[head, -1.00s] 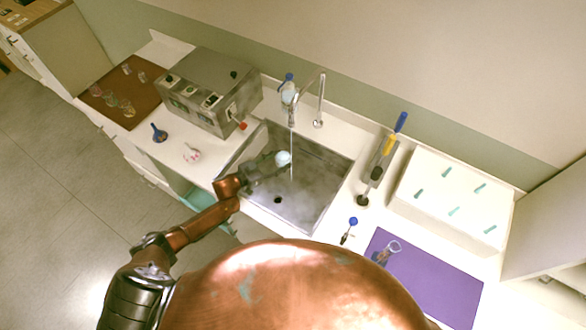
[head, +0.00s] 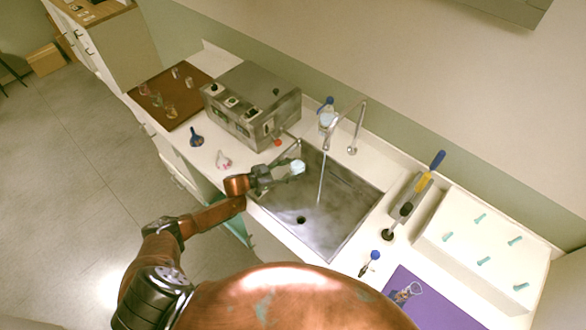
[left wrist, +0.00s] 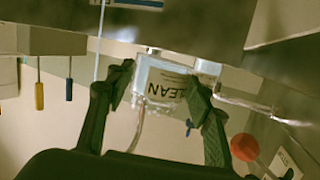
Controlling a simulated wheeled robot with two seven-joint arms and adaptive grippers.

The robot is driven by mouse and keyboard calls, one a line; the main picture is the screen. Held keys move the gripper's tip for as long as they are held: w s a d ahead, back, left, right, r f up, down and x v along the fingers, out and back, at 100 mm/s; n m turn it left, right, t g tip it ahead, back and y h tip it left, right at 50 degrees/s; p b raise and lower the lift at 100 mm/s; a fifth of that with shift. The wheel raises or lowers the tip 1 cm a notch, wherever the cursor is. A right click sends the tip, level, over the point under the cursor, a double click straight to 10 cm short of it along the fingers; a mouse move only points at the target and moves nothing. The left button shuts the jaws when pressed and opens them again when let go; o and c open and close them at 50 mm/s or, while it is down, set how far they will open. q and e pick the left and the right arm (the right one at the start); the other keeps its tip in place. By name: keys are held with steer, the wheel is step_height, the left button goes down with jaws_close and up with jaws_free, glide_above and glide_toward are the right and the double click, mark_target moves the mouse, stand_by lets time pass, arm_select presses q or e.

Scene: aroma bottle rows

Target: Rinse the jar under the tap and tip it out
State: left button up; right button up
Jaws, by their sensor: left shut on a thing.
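My left gripper (head: 282,173) is shut on the jar (head: 297,167), over the left part of the sink (head: 348,225). In the left wrist view the clear jar (left wrist: 160,82) sits between both fingers, with dark lettering that reads upside down in the picture, partly "LEAN". The tap (head: 357,125) stands at the back of the sink. Its thin water stream (head: 321,180) falls into the basin, to the right of the jar and apart from it. I cannot tell whether the jar holds water. My right gripper is not in view.
A metal bath unit (head: 255,95) with a red knob stands left of the sink. A blue-capped bottle (head: 326,108) is behind it. A white peg rack (head: 485,250) and a purple mat (head: 425,305) are at right.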

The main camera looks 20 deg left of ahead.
mark_target(301, 169)
arm_select(q)
steer(key=shift+s+d+r+m+p, duration=0.1)
steer(key=shift+d+r+m+p, duration=0.1)
steer(key=shift+r+m+p, duration=0.25)
steer(key=shift+s+d+r+m+p, duration=0.1)
steer(key=shift+d+r+m+p, duration=0.1)
steer(key=shift+r+p, duration=0.3)
steer(key=shift+s+d+m+y+p, duration=0.25)
steer(key=shift+y+p, duration=0.15)
steer(key=shift+p, duration=0.1)
steer(key=shift+s+d+r+m+t+p, duration=0.2)
steer(key=shift+d+m+p, duration=0.15)
steer(key=shift+m, duration=0.15)
steer(key=shift+s+d+r+m+t+p, duration=0.1)
steer(key=shift+s+d+r+m+p, duration=0.1)
steer(key=shift+d+m+p, duration=0.25)
steer(key=shift+s+d+r+m+y, duration=0.35)
steer(key=shift+s+d+m+y, duration=0.2)
steer(key=shift+m, duration=0.3)
steer(key=shift+w+f, duration=0.1)
steer(key=shift+f+m+t+b, duration=0.3)
steer(key=shift+m+t+b, duration=0.1)
steer(key=shift+m, duration=0.1)
steer(key=shift+d, duration=0.1)
